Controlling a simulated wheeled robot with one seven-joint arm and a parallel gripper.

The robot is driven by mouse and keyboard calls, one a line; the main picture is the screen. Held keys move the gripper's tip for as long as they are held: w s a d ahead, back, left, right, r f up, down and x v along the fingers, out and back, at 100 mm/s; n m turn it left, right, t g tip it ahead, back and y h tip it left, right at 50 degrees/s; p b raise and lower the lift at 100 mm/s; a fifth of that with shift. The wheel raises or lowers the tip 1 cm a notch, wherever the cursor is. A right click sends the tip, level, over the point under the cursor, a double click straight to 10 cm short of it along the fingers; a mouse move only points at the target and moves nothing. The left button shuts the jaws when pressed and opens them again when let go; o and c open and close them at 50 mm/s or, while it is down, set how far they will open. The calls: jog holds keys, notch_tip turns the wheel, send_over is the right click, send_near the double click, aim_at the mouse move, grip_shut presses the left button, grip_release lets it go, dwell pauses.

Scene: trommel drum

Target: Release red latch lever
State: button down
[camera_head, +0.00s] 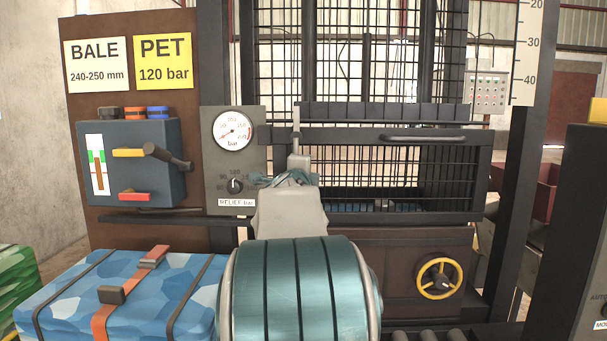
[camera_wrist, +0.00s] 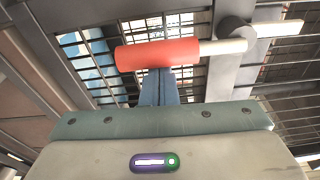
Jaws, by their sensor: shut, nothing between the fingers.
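A red cylindrical lever grip (camera_wrist: 158,54) on a pale rod (camera_wrist: 224,47) shows in the wrist view, lying crosswise. The rod runs right to a dark round pivot. My gripper (camera_wrist: 156,76) has its blue-grey fingers together just below the grip, and their tips overlap its lower edge in the picture. I cannot tell whether they touch it. Nothing is held. In the head view my gripper (camera_head: 285,180) is in front of the left end of the barred door (camera_head: 480,172). The red grip is hidden there behind my arm.
A dark control box (camera_head: 150,180) with yellow and red handles stands left. A pressure gauge (camera_head: 233,131) is just left of my gripper. A yellow handwheel (camera_head: 439,278) is lower right. A strapped blue bale (camera_head: 180,290) lies front left.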

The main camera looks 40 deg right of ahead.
jog(key=d, duration=0.1)
jog(key=s+d+b, duration=0.2)
jog(key=shift+d+f, duration=0.1)
jog(key=shift+f, duration=0.2)
jog(key=p, duration=0.2)
send_near(321, 170)
jog(key=v, duration=0.5)
jog(key=shift+d+r, duration=0.15)
jog(key=shift+r, duration=0.2)
